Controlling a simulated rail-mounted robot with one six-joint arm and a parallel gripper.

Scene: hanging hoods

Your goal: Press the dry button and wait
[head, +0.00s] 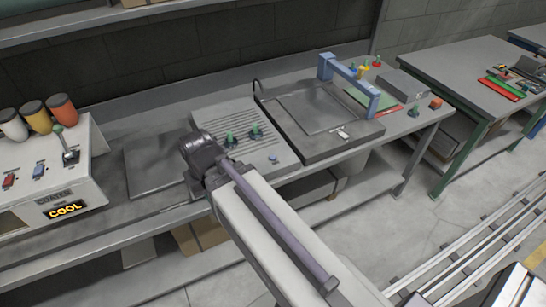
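The coater machine (85,190) stands at the left end of the bench, with its lit display (66,209) reading COOL. On its sloped face are a red button (8,181), a blue button (39,170) and a lever (70,155) with a green knob. Their small labels are too small to read, so I cannot tell which, if any, is the dry button. My arm reaches in from the lower right, and its dark joint lies over the bench between the coater and the ribbed panel. My gripper does not show; it is hidden or out of frame.
Orange, yellow and white cups (60,110) sit on the coater. A ribbed panel (215,118) holds green pegs and a small blue button (273,158). A dark flat unit (318,112) with a blue frame (349,77) stands right of it. A dark plate (155,165) lies beside the coater.

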